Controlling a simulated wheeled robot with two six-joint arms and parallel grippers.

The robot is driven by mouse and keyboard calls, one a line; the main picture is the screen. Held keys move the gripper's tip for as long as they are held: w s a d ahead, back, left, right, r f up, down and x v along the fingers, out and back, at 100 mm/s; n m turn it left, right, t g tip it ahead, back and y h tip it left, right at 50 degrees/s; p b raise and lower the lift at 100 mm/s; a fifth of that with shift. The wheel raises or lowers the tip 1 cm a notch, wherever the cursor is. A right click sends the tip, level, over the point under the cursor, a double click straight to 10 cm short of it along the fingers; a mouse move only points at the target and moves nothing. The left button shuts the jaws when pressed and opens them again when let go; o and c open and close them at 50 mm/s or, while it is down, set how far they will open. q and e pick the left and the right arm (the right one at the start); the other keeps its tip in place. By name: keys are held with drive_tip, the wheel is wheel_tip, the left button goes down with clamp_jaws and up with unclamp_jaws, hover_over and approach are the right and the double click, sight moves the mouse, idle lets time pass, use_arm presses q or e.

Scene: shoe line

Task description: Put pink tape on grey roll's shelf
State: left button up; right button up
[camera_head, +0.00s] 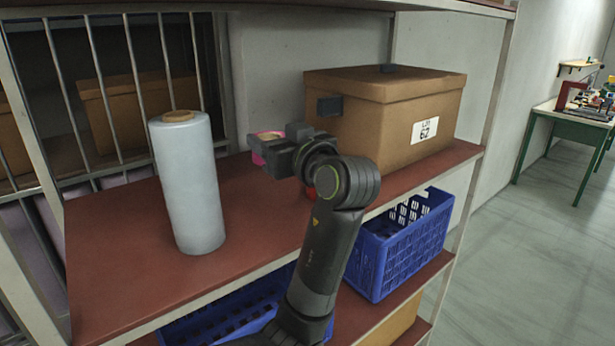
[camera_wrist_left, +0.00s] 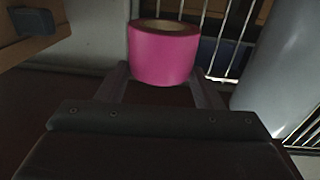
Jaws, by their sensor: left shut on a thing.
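The pink tape (camera_head: 256,157) is a roll with a tan core, partly hidden behind my left gripper (camera_head: 270,152) in the head view. In the left wrist view the tape (camera_wrist_left: 165,55) sits upright between the fingertips of my left gripper (camera_wrist_left: 165,85), which is shut on it. The grey roll (camera_head: 188,185) stands upright on the red-brown shelf (camera_head: 120,265), to the left of the tape. The tape is over the back part of this shelf; I cannot tell whether it touches the board. My right gripper is not in view.
A cardboard box (camera_head: 385,115) with a label stands on the same shelf at the right. Blue crates (camera_head: 400,250) are on the level below. Metal bars (camera_head: 125,80) line the back left. The shelf is bare between the grey roll and my arm.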

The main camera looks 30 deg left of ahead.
use_arm(q)
drive_tip(key=f, duration=0.7)
drive_tip(key=shift+a+f, duration=0.2)
drive_tip(key=shift+f, duration=0.2)
wheel_tip(320, 180, down, 4)
drive_tip(key=shift+f+p, duration=0.2)
drive_tip(key=shift+p, duration=0.3)
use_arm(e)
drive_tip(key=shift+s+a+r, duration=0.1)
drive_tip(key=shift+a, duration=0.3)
use_arm(q)
drive_tip(key=shift+w, duration=0.1)
drive_tip(key=shift+f, duration=0.2)
drive_tip(key=o, duration=1)
drive_tip(key=shift+c, duration=0.2)
drive_tip(key=shift+o, duration=0.2)
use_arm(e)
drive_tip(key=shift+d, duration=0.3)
use_arm(q)
drive_tip(key=shift+r, duration=0.2)
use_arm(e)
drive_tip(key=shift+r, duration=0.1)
